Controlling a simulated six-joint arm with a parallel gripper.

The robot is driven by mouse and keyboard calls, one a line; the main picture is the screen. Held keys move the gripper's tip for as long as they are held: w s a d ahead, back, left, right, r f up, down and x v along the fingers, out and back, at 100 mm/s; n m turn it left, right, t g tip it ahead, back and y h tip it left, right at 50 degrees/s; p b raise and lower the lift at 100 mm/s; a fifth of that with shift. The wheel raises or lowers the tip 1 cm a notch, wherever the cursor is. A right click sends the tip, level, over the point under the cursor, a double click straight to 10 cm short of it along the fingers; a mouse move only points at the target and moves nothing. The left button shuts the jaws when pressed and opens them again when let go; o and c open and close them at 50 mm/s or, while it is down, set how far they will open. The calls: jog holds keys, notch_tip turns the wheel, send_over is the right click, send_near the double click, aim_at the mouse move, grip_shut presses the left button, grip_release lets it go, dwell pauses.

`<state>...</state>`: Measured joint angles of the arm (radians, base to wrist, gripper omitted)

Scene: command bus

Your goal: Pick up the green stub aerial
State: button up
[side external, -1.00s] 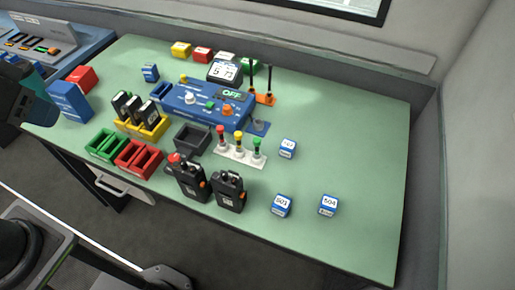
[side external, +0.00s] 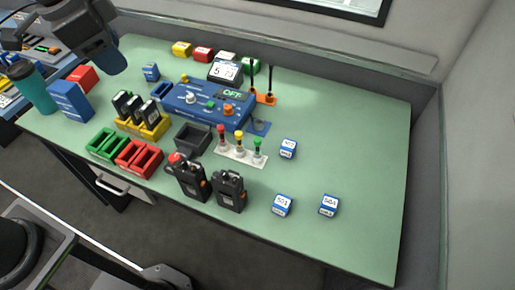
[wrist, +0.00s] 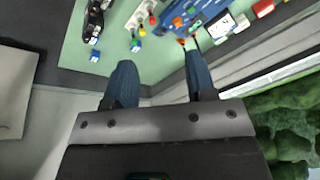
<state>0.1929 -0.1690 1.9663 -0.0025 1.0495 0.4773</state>
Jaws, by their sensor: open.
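The green stub aerial (side external: 257,147) stands upright at the right end of a white rack (side external: 232,154), beside a yellow stub aerial (side external: 238,139) and a red one (side external: 221,133). My gripper (side external: 113,62) is at the upper left of the side view, above the bench and well apart from the rack. Its blue fingers are spread with nothing between them, as the wrist view (wrist: 160,66) also shows. In the wrist view the coloured aerials are small near the top, beyond the fingers.
Two black radios (side external: 229,190) stand just in front of the rack, with a dark grey tray (side external: 193,138) to its left. A blue OFF console (side external: 205,106) and tall black antennas on an orange base (side external: 264,98) stand behind. Blue number cubes (side external: 288,148) lie right; bench room there is clear.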

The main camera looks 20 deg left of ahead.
jog(key=w+d+f+m+g, duration=0.1)
jog(key=w+d+f+m, duration=0.1)
jog(key=w+d+m, duration=0.3)
jog(key=m+g, duration=0.3)
jog(key=m, duration=0.4)
send_over(258, 139)
jog(key=a, duration=0.1)
notch_tip(258, 139, down, 12)
jog(key=shift+y, duration=0.3)
notch_tip(258, 139, down, 8)
jog(key=shift+w+f, duration=0.1)
jog(key=shift+f, duration=0.05)
jog(key=shift+d+f, duration=0.25)
jog(key=shift+f, duration=1.05)
jog(key=shift+d+f, duration=0.2)
jog(key=shift+f, duration=1.1)
jog(key=shift+c, duration=0.4)
grip_shut()
